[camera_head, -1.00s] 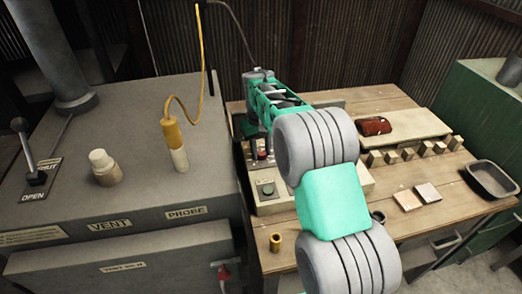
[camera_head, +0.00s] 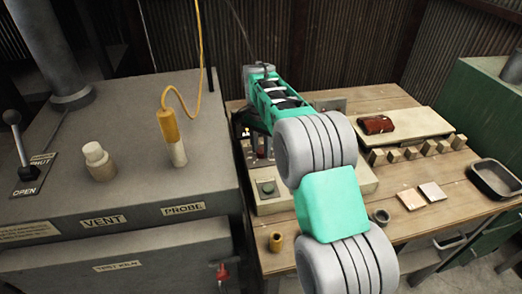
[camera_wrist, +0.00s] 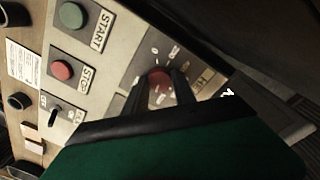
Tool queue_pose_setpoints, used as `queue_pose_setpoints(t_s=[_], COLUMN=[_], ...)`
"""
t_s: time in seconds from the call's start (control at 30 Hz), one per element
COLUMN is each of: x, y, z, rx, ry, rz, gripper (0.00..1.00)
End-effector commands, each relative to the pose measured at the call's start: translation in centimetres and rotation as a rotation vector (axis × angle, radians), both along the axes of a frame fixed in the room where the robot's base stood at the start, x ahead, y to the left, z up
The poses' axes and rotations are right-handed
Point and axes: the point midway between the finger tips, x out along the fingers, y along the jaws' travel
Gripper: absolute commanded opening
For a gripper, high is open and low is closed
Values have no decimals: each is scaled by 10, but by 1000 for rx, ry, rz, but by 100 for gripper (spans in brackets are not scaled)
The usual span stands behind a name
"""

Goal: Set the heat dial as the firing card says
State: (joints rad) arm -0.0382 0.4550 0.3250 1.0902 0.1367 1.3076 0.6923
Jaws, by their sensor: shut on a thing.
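My gripper (camera_wrist: 160,92) is shut on the knob, one dark finger on each side. The fingers partly cover the plate, and the dial's setting is too small to read. A white printed card (camera_wrist: 22,66) lies at the left of the wrist view; its text cannot be read. In the head view my arm hides most of the control box (camera_head: 270,206), and the dial is not clearly seen there.
A green START button (camera_wrist: 71,15), a red STOP button (camera_wrist: 62,69) and a small switch (camera_wrist: 56,112) sit beside the dial. A kiln with a yellow probe (camera_head: 170,128) stands at left.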

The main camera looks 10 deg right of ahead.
Motion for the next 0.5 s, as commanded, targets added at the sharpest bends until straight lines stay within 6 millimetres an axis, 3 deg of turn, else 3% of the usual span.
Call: queue_pose_setpoints(t_s=[0.5], x=[2], y=[-1], z=[-1], rx=[1], ry=[-5], rz=[-490], gripper=[0])
